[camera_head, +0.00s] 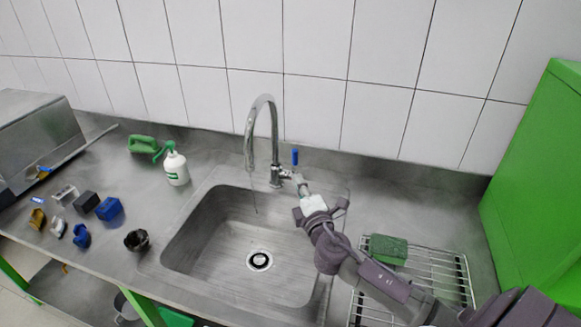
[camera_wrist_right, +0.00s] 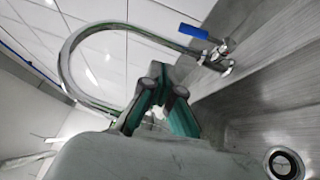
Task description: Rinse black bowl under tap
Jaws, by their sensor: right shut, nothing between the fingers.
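The black bowl (camera_head: 137,240) stands on the steel counter left of the sink (camera_head: 211,232), near the front edge. The chrome tap (camera_head: 273,125) arches over the back of the sink. Its blue-tipped lever (camera_head: 295,157) points up, and also shows in the right wrist view (camera_wrist_right: 193,31). A thin line shows under the spout; I cannot tell if it is water. My right gripper (camera_head: 299,179) is shut and empty, close to the tap's base beside the lever; contact is unclear. Its fingers also show in the wrist view (camera_wrist_right: 164,90). My left gripper is out of view.
A white bottle (camera_head: 176,168) and a green container (camera_head: 142,144) stand left of the sink. Several small blue, yellow and dark parts lie farther left. A wire rack (camera_head: 438,268) with a green item (camera_head: 388,249) is right of the sink. A green panel (camera_head: 540,170) bounds the right.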

